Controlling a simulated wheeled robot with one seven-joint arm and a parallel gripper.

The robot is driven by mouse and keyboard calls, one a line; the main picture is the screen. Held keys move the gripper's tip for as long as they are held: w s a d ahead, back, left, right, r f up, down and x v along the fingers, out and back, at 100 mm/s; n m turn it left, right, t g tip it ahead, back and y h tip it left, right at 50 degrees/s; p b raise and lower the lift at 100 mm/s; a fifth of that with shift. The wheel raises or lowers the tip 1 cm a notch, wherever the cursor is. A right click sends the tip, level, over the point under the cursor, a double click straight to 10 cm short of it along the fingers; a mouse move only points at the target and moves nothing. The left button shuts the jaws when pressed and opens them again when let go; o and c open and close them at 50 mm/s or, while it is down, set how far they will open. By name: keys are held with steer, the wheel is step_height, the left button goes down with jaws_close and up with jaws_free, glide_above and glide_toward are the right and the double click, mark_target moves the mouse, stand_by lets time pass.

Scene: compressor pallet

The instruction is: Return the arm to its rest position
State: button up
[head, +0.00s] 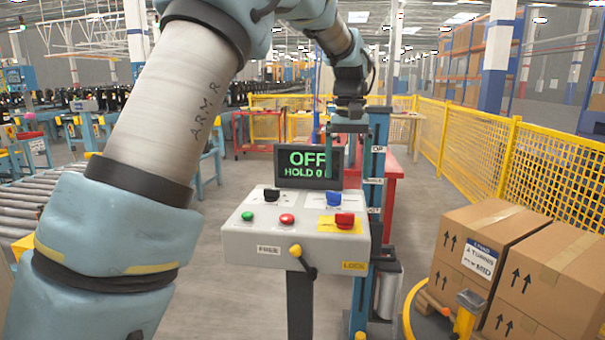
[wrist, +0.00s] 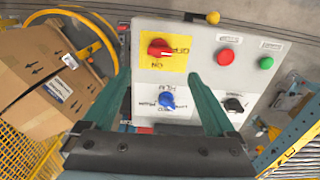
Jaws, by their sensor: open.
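My gripper (head: 347,160) is open and empty, pointing down above the back right part of the grey control box (head: 250,242). In the wrist view its two teal fingers (wrist: 160,85) stand apart over the panel, with the blue knob (wrist: 167,101) between them. The red knob (wrist: 160,49) on its yellow plate lies beyond the fingertips. My arm stretches from the left foreground up over the top of the head view and down to the gripper. The fingers appear apart from the knobs.
A screen (head: 305,167) behind the box reads OFF and HOLD, its end partly hidden. The box has a green button (head: 248,216), a red button (head: 287,218), a black knob (head: 271,195) and a yellow-tipped lever (head: 296,251). Cartons (head: 490,235) and a yellow fence (head: 480,145) stand right.

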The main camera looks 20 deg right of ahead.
steer(key=a+f+n, duration=0.1)
steer(key=a+f, duration=0.3)
steer(key=a, duration=0.7)
steer(key=a+f+n, duration=0.1)
steer(key=a+f, duration=0.2)
steer(key=a, duration=0.7)
steer(key=s+a+f, duration=0.3)
steer(key=s+a, duration=0.2)
steer(key=a, duration=0.2)
steer(key=s+a+f+n+t, duration=0.1)
steer(key=s+a+f, duration=0.2)
steer(key=s+a, duration=0.2)
steer(key=a, duration=0.3)
steer(key=shift+s+a+f+n+t, duration=0.25)
steer(key=shift+f+n+t, duration=0.05)
steer(key=shift+f, duration=0.1)
